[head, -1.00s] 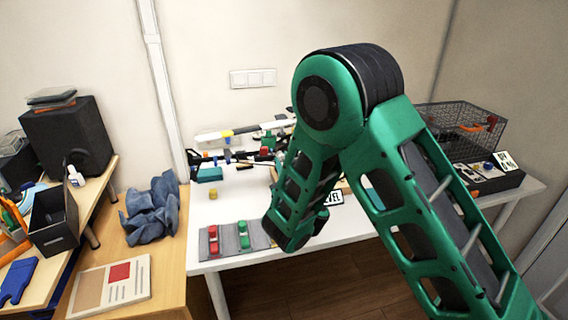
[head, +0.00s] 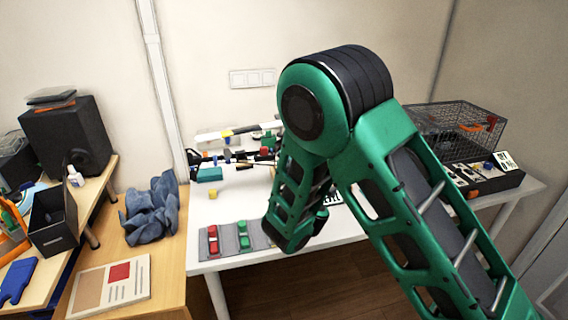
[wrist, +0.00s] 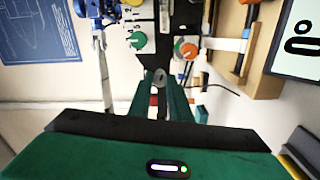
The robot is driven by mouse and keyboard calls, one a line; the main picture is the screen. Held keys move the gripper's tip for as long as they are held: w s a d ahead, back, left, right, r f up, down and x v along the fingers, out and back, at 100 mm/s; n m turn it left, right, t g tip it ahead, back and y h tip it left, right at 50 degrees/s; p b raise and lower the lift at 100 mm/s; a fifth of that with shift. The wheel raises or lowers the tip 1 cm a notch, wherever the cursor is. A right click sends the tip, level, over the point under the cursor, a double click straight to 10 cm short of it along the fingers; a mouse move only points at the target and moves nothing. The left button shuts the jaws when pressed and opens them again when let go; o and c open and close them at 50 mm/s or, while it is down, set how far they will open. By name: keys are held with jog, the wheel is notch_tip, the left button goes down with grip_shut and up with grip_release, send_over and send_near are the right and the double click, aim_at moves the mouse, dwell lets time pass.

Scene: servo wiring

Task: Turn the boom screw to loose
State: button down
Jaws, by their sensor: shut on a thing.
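My gripper (wrist: 160,88) shows in the wrist view with its green fingers pointing up the picture. The fingers are shut on a small grey round-headed part, which I take to be the boom screw (wrist: 160,76). Its markings are too small to read, so I cannot tell how far it is turned. A green knob (wrist: 138,41) and an orange-and-green knob (wrist: 187,50) sit just beyond the fingertips. In the head view my arm hides the gripper and the screw.
A grey mat (head: 228,256) with red and green pieces lies at the white table's front left. A wire basket (head: 455,128) stands at the back right. In the wrist view, a blue drawing (wrist: 38,32) is at upper left and a wooden piece (wrist: 262,75) at right.

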jog(key=shift+d+n, duration=0.15)
jog(key=shift+n, duration=0.65)
jog(key=c, duration=1.6)
grip_release()
jog(key=shift+c, duration=0.2)
jog(key=v, duration=1)
jog(key=shift+s, duration=0.25)
